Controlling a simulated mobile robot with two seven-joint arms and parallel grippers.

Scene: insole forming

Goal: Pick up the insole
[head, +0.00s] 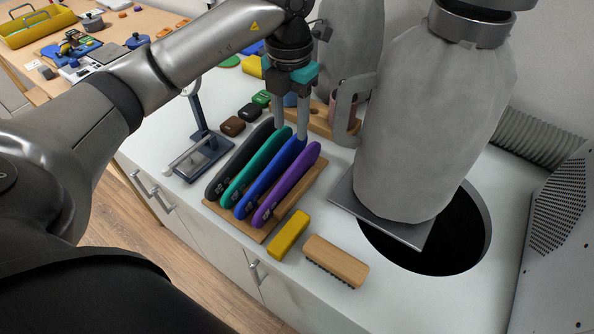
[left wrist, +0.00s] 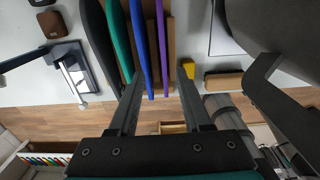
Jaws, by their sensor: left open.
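Several insoles stand on edge side by side in a wooden rack (head: 246,233): dark grey (head: 236,165), teal (head: 254,166), blue (head: 268,178) and purple (head: 287,186). My left gripper (head: 291,122) is open and points down over the far ends of the teal and blue insoles. In the left wrist view, the blue insole (left wrist: 141,45) and purple insole (left wrist: 162,45) show in the gap between the open fingers (left wrist: 160,74). I cannot tell how far the fingertips are above them, and no grip is visible. My right gripper is out of view.
A yellow block (head: 289,235) and a wooden brush (head: 337,262) lie in front of the rack. A blue stand (head: 203,155) is left of it. A grey bag-covered machine (head: 436,125) and a dark round opening (head: 455,235) are at right. A wooden bench (head: 130,25) is behind left.

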